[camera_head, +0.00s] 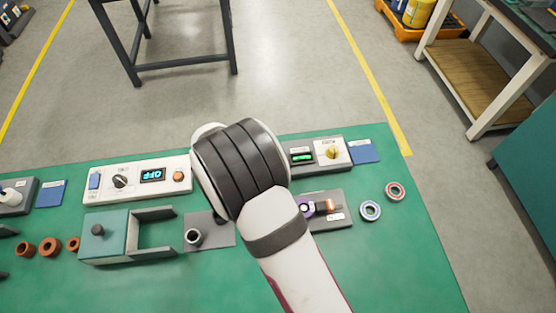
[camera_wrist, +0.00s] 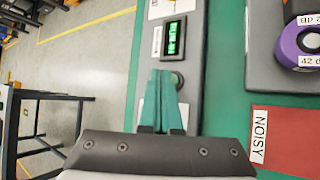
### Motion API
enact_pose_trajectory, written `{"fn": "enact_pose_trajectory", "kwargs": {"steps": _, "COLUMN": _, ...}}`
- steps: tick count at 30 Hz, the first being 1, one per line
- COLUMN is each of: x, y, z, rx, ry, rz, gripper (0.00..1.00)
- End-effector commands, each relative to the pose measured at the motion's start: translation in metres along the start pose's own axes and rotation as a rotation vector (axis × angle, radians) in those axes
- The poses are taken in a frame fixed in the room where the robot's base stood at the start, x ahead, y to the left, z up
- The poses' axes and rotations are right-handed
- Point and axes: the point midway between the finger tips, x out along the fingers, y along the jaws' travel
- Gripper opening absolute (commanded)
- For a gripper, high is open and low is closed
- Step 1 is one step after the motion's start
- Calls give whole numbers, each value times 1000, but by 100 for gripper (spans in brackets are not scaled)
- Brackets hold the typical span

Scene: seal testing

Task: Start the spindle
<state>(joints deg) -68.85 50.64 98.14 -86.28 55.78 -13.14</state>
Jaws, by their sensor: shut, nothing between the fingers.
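A grey control box with a green display (camera_head: 302,157) and a yellow knob (camera_head: 333,153) stands at the back of the green bench, right of my arm. My arm hides its left part in the head view. The wrist view shows the box (camera_wrist: 188,100) from above, with its lit green display (camera_wrist: 174,38) and a dark greenish round button (camera_wrist: 178,79) beside it. My gripper (camera_wrist: 164,73) is shut and empty, its teal fingers over the box with the tips next to the button. I cannot tell whether they touch it.
A white box with a blue display reading OFF (camera_head: 152,175) stands left of my arm. A purple ring (camera_wrist: 300,45) sits on a grey plate, near a red mat labelled NOISY (camera_wrist: 290,140). Two loose bearings (camera_head: 370,210) lie at right. The bench front right is clear.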

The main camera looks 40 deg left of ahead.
Motion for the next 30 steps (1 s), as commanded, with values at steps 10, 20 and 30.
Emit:
{"fn": "enact_pose_trajectory", "kwargs": {"steps": 10, "x": -15, "y": 12, "z": 11, "rx": 3, "ry": 0, "rz": 2, "gripper": 0}}
{"fn": "enact_pose_trajectory", "kwargs": {"steps": 20, "x": -34, "y": 25, "z": 25, "rx": 3, "ry": 0, "rz": 0, "gripper": 0}}
{"fn": "enact_pose_trajectory", "kwargs": {"steps": 30, "x": -35, "y": 25, "z": 25, "rx": 1, "ry": 0, "rz": 0, "gripper": 0}}
